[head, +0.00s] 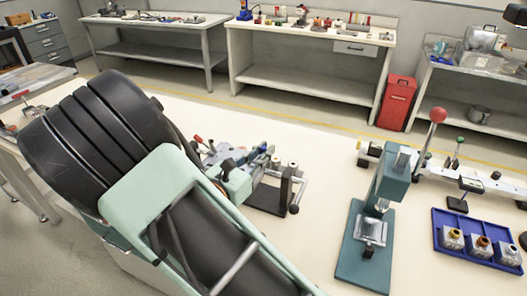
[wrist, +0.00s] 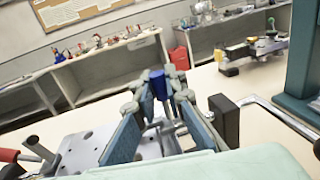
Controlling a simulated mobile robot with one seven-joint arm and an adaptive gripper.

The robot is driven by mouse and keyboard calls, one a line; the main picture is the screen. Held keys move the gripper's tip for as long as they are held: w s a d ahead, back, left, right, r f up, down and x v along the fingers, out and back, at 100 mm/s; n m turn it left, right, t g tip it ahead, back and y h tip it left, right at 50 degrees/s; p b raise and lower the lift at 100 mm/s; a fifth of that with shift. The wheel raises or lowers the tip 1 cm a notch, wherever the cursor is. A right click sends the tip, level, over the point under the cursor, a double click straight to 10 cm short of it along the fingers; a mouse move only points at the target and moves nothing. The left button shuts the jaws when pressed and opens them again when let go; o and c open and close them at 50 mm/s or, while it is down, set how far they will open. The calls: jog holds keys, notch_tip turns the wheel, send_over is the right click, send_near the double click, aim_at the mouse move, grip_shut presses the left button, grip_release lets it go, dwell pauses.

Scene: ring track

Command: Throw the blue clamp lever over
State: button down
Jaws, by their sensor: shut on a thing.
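The blue clamp lever (wrist: 158,86) stands upright in the middle of the wrist view, between the fingertips of my gripper (wrist: 160,92). The gripper is shut on it. Below the lever is the grey metal clamp fixture (wrist: 85,152), partly covered by my fingers. In the head view, the fixture (head: 268,196) sits on the bench left of centre. My arm hides its near left side. My gripper is mostly hidden in the head view, so its grip shows clearly only in the wrist view.
A black upright block (wrist: 224,120) stands close right of my gripper. A red-tipped handle (wrist: 8,155) is at the left. A teal press (head: 384,190) with a red ball handle and a blue tray (head: 447,247) stand to the right. The bench (head: 318,150) behind the fixture is clear.

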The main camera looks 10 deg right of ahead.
jog(key=shift+s+d, duration=0.1)
jog(key=m, duration=0.1)
jog(key=m+b, duration=0.1)
jog(key=m, duration=0.1)
jog(key=shift+s+d+f, duration=0.2)
jog(key=shift+s+d, duration=0.1)
jog(key=shift+d, duration=0.1)
jog(key=m+b, duration=0.1)
jog(key=d+m+y+b, duration=0.1)
jog(key=shift+s+f+m+g+b, duration=0.3)
jog(key=shift+f+b, duration=0.05)
jog(key=shift+b, duration=0.05)
jog(key=m+b, duration=0.2)
jog(key=b, duration=0.1)
jog(key=f+m+y+b, duration=0.1)
jog(key=shift+s+d, duration=0.3)
jog(key=shift+d, duration=0.1)
jog(key=shift+s+d+m+b, duration=0.1)
jog(key=shift+m+b, duration=0.6)
jog(key=shift+b, duration=0.45)
jog(key=c, duration=2)
grip_release()
jog(key=shift+o, duration=0.2)
